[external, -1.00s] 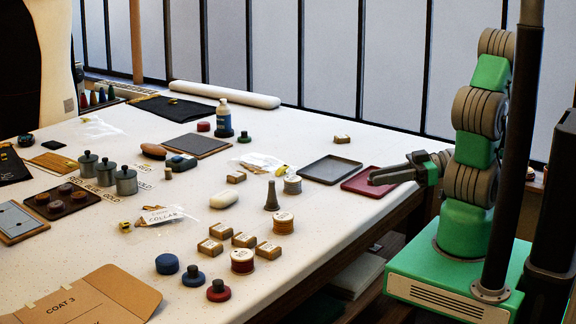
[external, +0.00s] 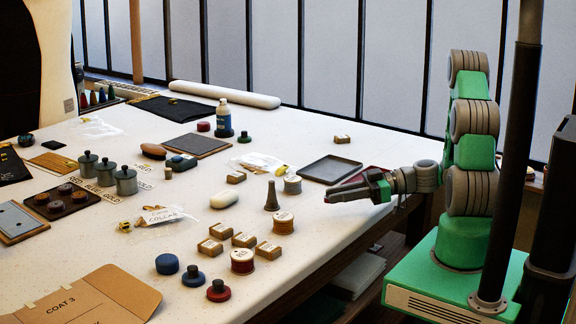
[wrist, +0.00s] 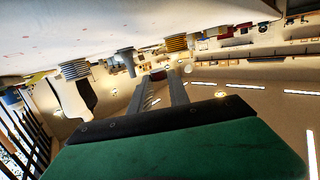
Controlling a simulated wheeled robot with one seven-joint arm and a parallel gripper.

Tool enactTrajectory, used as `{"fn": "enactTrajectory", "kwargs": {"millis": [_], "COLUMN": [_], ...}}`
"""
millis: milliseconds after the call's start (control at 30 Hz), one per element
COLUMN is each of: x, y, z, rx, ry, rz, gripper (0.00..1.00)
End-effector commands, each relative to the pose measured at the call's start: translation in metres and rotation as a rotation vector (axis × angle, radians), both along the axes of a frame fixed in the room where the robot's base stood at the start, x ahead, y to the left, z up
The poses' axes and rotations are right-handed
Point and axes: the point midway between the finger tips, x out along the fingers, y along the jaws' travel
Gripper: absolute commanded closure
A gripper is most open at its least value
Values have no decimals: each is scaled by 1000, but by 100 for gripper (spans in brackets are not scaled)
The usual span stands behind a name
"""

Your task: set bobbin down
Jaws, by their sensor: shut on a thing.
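My gripper (external: 332,194) is level and low over the right edge of the table, in front of the red tray (external: 372,172). In the wrist view my gripper (wrist: 161,80) has its two grey fingers closed on a small dark reddish thing (wrist: 158,74), taken to be the bobbin; its shape is hard to make out. In the external view the held bobbin cannot be told apart from the fingers. I cannot tell whether it touches anything below.
A dark grey tray (external: 330,169) lies behind the red tray. Small labelled wooden blocks (external: 244,240) sit nearby. Bare table lies just left of the fingers.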

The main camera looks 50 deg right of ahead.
Motion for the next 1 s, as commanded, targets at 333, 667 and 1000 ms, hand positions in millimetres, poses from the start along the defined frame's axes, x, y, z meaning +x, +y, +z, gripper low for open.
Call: {"fn": "enactTrajectory", "kwargs": {"millis": [333, 667, 1000], "x": [17, 17, 17], "y": [0, 0, 0], "z": [-39, -47, -49], "rx": [3, 0, -1], "ry": [3, 0, -1], "rz": [-2, -1, -1], "gripper": [100, 100, 64]}}
